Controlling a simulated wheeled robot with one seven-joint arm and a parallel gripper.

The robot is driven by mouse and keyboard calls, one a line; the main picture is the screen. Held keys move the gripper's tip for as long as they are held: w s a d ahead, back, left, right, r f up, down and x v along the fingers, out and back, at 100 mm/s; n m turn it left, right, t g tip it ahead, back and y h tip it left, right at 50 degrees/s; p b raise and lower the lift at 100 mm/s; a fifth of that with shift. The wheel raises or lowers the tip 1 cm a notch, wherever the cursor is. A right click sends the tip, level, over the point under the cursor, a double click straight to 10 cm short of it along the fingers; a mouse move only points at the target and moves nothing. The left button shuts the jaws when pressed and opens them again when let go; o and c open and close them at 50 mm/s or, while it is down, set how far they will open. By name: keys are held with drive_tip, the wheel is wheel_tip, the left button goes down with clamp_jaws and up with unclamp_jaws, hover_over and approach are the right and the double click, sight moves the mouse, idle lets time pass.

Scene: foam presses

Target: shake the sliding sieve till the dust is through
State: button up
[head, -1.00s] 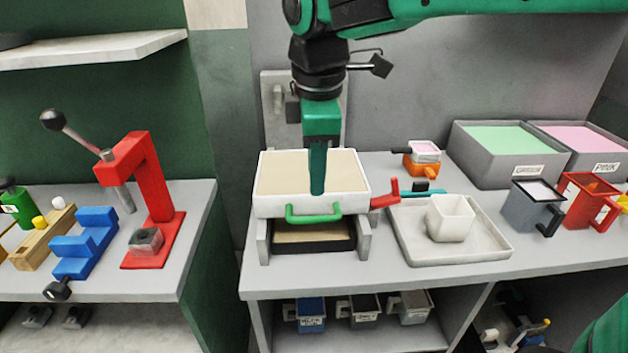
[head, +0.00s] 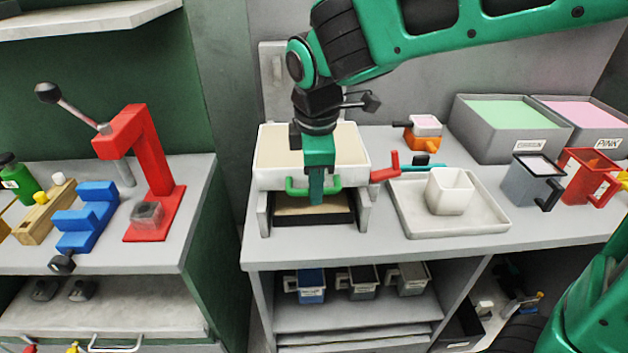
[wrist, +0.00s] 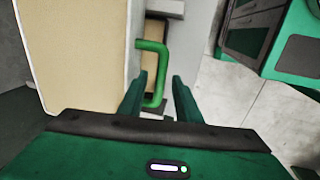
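The sieve (head: 275,176) is a white box on a grey stand (head: 262,215), with a beige layer of dust (head: 278,142) inside. A green handle (head: 295,188) sticks out of its front. A dark tray (head: 312,219) with beige material sits beneath it. My gripper (head: 316,198) points down at the handle and hides part of it. In the wrist view, my gripper (wrist: 158,78) has its fingers apart, with the handle (wrist: 160,75) reaching into the space between them. The fingers do not look closed on it.
A red lever (head: 388,168) stands at the stand's right side. A red press (head: 152,165) stands on the left bench. The floor shows beyond the bench front.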

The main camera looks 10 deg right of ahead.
clamp_jaws()
drive_tip(key=w, duration=0.8)
drive_tip(key=shift+w+d+r, duration=0.1)
drive_tip(key=shift+w+d, duration=0.05)
drive_tip(key=shift+w, duration=0.15)
unclamp_jaws()
drive_tip(key=shift+w, duration=0.15)
wheel_tip(320, 180, up, 10)
drive_tip(key=s, duration=0.2)
drive_tip(key=shift+s+r, duration=0.15)
drive_tip(key=shift+r, duration=0.05)
